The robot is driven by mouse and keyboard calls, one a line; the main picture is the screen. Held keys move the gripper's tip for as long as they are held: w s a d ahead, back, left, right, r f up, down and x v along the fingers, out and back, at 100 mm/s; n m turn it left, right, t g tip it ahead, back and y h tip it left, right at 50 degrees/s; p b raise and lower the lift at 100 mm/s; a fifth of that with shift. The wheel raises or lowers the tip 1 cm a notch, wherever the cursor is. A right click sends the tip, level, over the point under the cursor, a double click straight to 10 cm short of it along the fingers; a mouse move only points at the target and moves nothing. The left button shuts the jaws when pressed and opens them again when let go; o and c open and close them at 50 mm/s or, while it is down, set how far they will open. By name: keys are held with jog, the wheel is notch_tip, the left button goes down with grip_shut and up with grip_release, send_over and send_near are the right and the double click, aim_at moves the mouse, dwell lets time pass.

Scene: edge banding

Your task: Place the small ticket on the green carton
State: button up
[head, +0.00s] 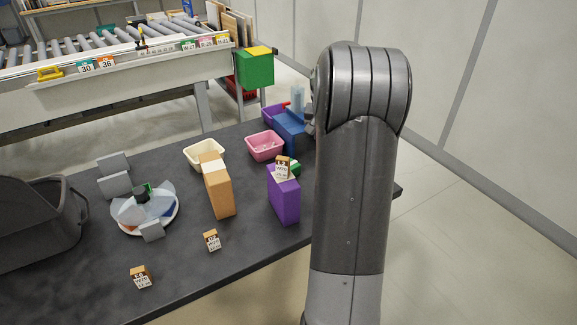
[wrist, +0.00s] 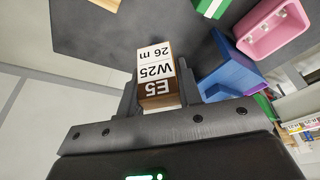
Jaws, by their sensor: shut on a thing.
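My gripper (wrist: 158,88) is shut on a small ticket (wrist: 156,72), a brown-and-white block that reads E5, W25, 26 m, in the wrist view. Its fingers lie on either side of it, and it is held above the dark table. In the head view my arm hides the ticket and most of the gripper. A green thing with a white strip, probably the green carton (wrist: 211,7), is cut off at the top of the wrist view, ahead and right of the ticket. In the head view a little green (head: 294,168) shows behind the purple carton.
The purple carton (head: 284,197) has a labelled block (head: 282,169) at its top. A tan carton (head: 218,190), pink tray (head: 265,146), cream tray (head: 204,155), blue object (head: 289,133) and plate (head: 127,223) surround it. Two labelled blocks (head: 211,240) (head: 141,277) stand in front.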

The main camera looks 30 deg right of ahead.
jog(key=shift+f, duration=0.55)
jog(key=w+a+f, duration=0.2)
jog(key=w, duration=0.1)
jog(key=w+a+f, duration=0.2)
jog(key=w, duration=0.1)
jog(key=w+a+f, duration=0.2)
jog(key=w+f, duration=0.1)
jog(key=shift+w+a, duration=0.15)
jog(key=shift+a, duration=0.2)
jog(key=shift+w+a+f, duration=0.1)
jog(key=shift+f, duration=2.05)
jog(key=shift+f, duration=0.15)
jog(key=o, duration=0.9)
jog(key=shift+o, duration=0.2)
